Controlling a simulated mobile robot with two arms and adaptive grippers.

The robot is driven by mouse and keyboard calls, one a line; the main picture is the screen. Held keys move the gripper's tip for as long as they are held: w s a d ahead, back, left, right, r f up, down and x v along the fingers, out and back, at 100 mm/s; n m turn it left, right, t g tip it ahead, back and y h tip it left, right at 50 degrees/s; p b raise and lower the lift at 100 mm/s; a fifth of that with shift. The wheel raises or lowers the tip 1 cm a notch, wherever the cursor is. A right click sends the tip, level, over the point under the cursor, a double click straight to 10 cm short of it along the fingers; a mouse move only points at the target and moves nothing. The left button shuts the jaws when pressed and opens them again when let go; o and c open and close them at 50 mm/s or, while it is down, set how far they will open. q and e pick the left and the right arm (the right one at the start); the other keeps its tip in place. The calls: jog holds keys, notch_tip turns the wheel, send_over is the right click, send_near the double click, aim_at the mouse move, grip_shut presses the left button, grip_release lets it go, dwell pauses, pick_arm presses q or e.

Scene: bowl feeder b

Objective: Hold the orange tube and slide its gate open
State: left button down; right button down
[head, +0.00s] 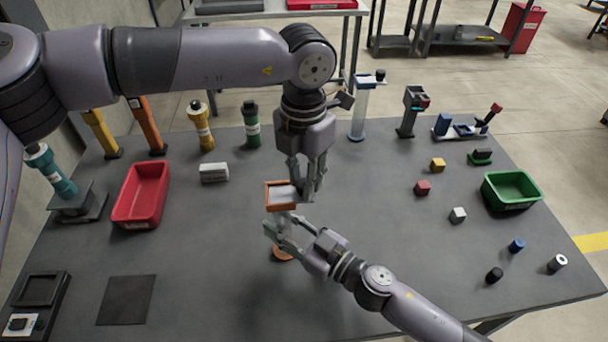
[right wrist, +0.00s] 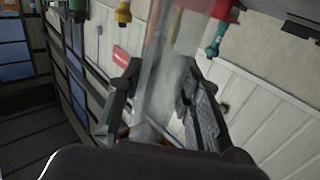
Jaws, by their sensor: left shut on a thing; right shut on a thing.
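The orange tube stands upright mid-table, with a square orange rim (head: 268,198) on top and a round orange base (head: 283,254). My right gripper (head: 282,232) is shut around its body below the rim. In the right wrist view the pale, see-through body (right wrist: 160,75) runs between the fingers of the right gripper (right wrist: 160,85). My left gripper (head: 307,196) points down at the right side of the rim and is shut on a part there, apparently the gate. Its fingers hide that part, so I cannot tell how far the gate is open.
A red bin (head: 119,208) and a white block (head: 214,173) lie to the left. A green bin (head: 511,204) and several small blocks lie to the right. Yellow (head: 203,131) and green (head: 252,128) tubes stand behind.

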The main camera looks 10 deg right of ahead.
dwell(0.4)
pick_arm(q)
jog(key=d, duration=0.4)
jog(key=shift+d, duration=0.3)
pick_arm(e)
jog(key=shift+s, duration=0.1)
jog(key=shift+a, duration=0.1)
pick_arm(q)
jog(key=c, duration=1.3)
grip_release()
jog(key=shift+c, duration=0.2)
jog(key=shift+a, duration=0.1)
jog(key=shift+r, duration=0.1)
notch_tip(320, 180, up, 12)
